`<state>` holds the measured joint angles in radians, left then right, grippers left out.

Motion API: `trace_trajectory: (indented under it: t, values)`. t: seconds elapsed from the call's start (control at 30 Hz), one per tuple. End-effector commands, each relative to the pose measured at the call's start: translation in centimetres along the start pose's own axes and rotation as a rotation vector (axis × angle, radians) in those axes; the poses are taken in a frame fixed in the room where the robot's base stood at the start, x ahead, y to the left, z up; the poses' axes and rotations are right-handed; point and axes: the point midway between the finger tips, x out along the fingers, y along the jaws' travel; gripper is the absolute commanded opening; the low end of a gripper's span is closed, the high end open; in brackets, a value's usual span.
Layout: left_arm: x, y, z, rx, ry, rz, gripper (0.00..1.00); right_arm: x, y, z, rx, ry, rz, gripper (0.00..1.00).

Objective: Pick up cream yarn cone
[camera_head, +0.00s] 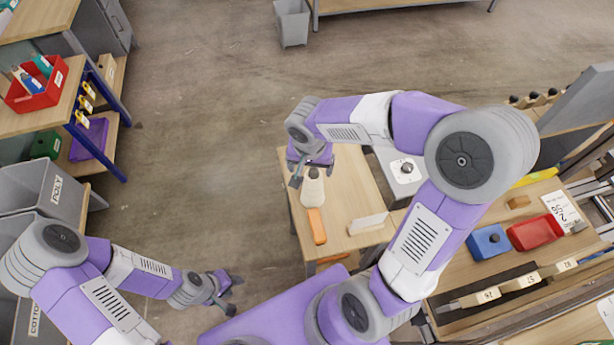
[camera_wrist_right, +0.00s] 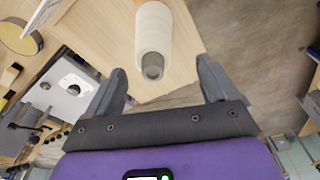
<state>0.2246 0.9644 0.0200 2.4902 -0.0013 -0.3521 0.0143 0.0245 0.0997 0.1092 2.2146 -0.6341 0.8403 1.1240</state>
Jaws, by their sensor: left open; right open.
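The cream yarn cone (camera_head: 313,190) stands on a small wooden table near its left edge in the head view. It also shows in the right wrist view (camera_wrist_right: 153,40), pale, with a grey tip, ahead of and between the open fingers. My right gripper (camera_head: 311,172) is open above and just behind the cone; in the right wrist view its two fingers (camera_wrist_right: 163,86) stand apart with nothing between them. My left gripper (camera_head: 231,293) is open and empty over the floor at lower left, away from the table.
A bench at right holds blue (camera_head: 488,241) and red (camera_head: 536,231) bins. The floor left of the table is clear.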

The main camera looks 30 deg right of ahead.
Motion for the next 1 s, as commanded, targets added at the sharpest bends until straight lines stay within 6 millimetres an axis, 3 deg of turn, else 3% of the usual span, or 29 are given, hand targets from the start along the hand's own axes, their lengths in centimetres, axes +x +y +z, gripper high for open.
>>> trace_trajectory:
  t: [0.4,0.73,1.0]
  values:
    - [1.5,-0.6,0.0,-0.001,-0.001,0.000,0.43,5.8,0.5,0.1,-0.001,-0.004,0.001,0.87]
    - [1.5,-0.6,0.0,0.000,-0.001,0.000,0.43,6.4,0.4,0.0,0.001,-0.001,-0.001,0.87]
    - [1.5,-0.6,-0.1,0.000,-0.001,0.000,0.43,6.4,0.4,0.0,0.001,-0.001,-0.001,0.47]
